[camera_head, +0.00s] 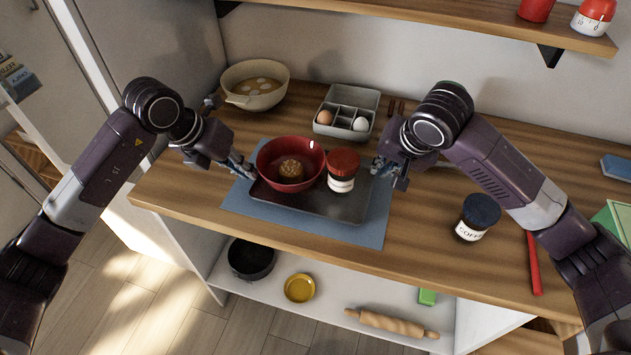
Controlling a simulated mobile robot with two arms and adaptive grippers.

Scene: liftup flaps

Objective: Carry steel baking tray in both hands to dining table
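The dark steel baking tray (312,204) lies on a blue mat (240,204) on the wooden counter. A red bowl (276,178) with a brown item (291,170) inside stands on the tray's left part. A jar with a red lid (343,161) stands beside it on the right. My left gripper (246,170) is at the tray's left end, close to the bowl. My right gripper (380,168) is at the tray's right end, near the jar. The fingers are small and dark here, and I cannot tell whether either is closed on the rim.
Behind the tray are a cream bowl (254,84) and a grey egg box (343,134). A lower shelf holds a rolling pin (391,322). A wall shelf (460,18) hangs above.

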